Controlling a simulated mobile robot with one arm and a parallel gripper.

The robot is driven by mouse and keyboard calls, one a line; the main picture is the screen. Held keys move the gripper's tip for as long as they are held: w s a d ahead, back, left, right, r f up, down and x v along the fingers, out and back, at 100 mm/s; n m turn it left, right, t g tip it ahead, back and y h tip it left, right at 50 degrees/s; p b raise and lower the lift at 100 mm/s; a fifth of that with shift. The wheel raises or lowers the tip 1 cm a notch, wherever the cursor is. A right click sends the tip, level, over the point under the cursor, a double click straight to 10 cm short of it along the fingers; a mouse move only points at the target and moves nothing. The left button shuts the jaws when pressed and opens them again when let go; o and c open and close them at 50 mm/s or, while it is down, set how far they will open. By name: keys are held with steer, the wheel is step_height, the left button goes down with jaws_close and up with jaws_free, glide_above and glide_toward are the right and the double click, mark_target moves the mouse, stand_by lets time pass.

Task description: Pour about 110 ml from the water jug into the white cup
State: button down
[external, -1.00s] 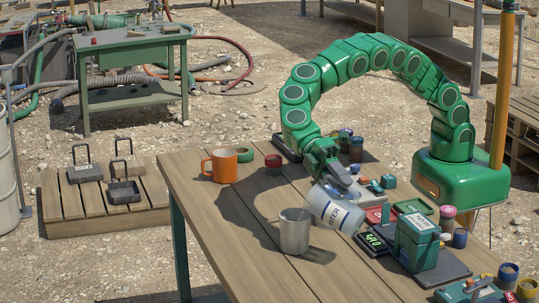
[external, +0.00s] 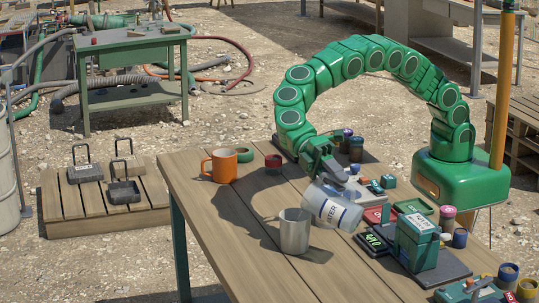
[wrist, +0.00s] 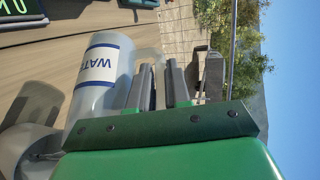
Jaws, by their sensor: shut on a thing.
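The water jug (external: 332,208) is a pale jug with a blue-edged WATER label. It is tipped well over, its mouth toward the cup and just above and beside its rim. My gripper (external: 330,176) is shut on the jug from behind; its fingers (wrist: 165,88) are at the jug's handle side in the wrist view, beside the jug body (wrist: 98,68). The white cup (external: 295,234), looking light grey, stands upright on the table. A grey rounded vessel, likely the cup (wrist: 22,145), shows at the wrist view's lower left. No stream and no water level can be made out.
An orange mug (external: 221,166), a green ring (external: 245,155) and a dark red pot (external: 273,163) stand further back on the wooden table (external: 235,235). A lit scale (external: 373,241), a green box (external: 416,240) and small jars crowd the right. The table's left front is clear.

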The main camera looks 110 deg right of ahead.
mark_target(352, 199)
steer(key=shift+w+d+r+y, duration=0.4)
steer(key=shift+w+d+y, duration=0.15)
steer(key=shift+d, duration=0.25)
stand_by(0.6)
steer(key=shift+s+a+f+h, duration=0.3)
steer(key=shift+s+a+h, duration=0.2)
steer(key=shift+a, duration=0.1)
steer(key=shift+s+a+f+h, duration=0.35)
steer(key=shift+s+a, duration=0.1)
steer(key=shift+a, duration=0.15)
steer(key=shift+s+a+f+n+t+h, duration=0.4)
steer(key=shift+s+a+f+t+h, duration=0.15)
steer(key=shift+a+f+h, duration=0.2)
steer(key=shift+s+a+f+t+h, duration=0.15)
steer(key=shift+f+t+h, duration=0.05)
steer(key=shift+f+h, duration=0.2)
steer(key=shift+s+a+f+t+h, duration=0.1)
steer(key=shift+a+f+t+h, duration=0.05)
steer(key=shift+f+h, duration=0.25)
